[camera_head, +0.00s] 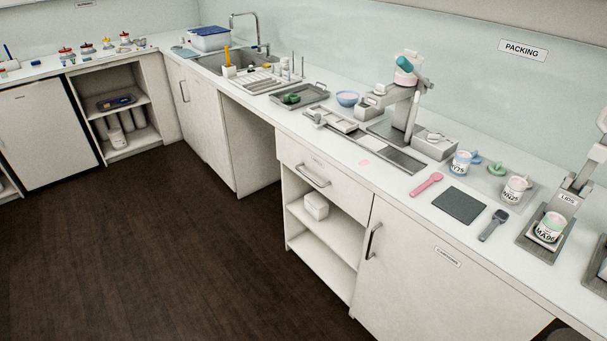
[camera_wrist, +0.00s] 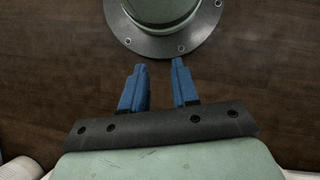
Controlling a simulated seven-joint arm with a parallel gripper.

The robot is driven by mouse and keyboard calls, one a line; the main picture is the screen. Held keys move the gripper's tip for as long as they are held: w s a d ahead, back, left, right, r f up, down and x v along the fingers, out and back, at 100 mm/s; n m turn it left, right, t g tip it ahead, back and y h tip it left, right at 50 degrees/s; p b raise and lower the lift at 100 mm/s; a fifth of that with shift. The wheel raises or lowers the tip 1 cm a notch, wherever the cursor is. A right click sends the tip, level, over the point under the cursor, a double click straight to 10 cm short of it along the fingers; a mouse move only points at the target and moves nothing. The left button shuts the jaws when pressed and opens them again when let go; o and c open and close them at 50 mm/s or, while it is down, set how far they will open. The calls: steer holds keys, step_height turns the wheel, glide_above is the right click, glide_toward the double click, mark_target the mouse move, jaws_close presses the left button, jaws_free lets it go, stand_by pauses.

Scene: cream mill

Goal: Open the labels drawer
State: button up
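A white drawer (camera_head: 337,187) sits under the worktop in the middle of the head view, above an open shelf unit. It looks shut, its front flush with the cabinet. It has a grey bar handle (camera_head: 312,177) and a small label plate above the handle, too small to read. It is the only drawer I can make out clearly. My gripper (camera_wrist: 159,65) shows only in the wrist view. Its two blue fingers are apart with nothing between them, over dark floor. It is away from the drawer, which does not show in the wrist view.
A cabinet door (camera_head: 445,270) with a vertical handle is right of the drawer. A white box (camera_head: 316,206) sits on the shelf below. The worktop carries a pink scoop (camera_head: 427,185), jars and a press. The dark wood floor (camera_head: 170,235) in front is clear.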

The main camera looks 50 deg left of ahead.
steer(key=w+a+r+n+t, duration=0.1)
steer(key=w+a+n+t, duration=0.15)
steer(key=a, duration=0.85)
steer(key=w+a+r+n+t, duration=0.15)
steer(key=w+a, duration=0.25)
steer(key=a, duration=0.7)
steer(key=w+a+r+n+t, duration=0.1)
steer(key=w+a+r+n, duration=0.15)
steer(key=a, duration=0.75)
steer(key=s+a+r+n+t, duration=0.15)
steer(key=a+r, duration=0.25)
steer(key=a, duration=0.8)
steer(key=a+r+n+t+y, duration=0.1)
steer(key=a+r+n+t, duration=0.25)
steer(key=a, duration=0.85)
steer(key=a+r+n+t, duration=0.15)
steer(key=a+r, duration=0.25)
steer(key=a, duration=0.8)
steer(key=n+t, duration=0.2)
steer(key=t, duration=0.8)
glide_toward(302, 173)
steer(key=shift+y, duration=0.4)
steer(key=x, duration=1)
steer(key=shift+w+d+f, duration=0.15)
steer(key=shift+w+d, duration=0.1)
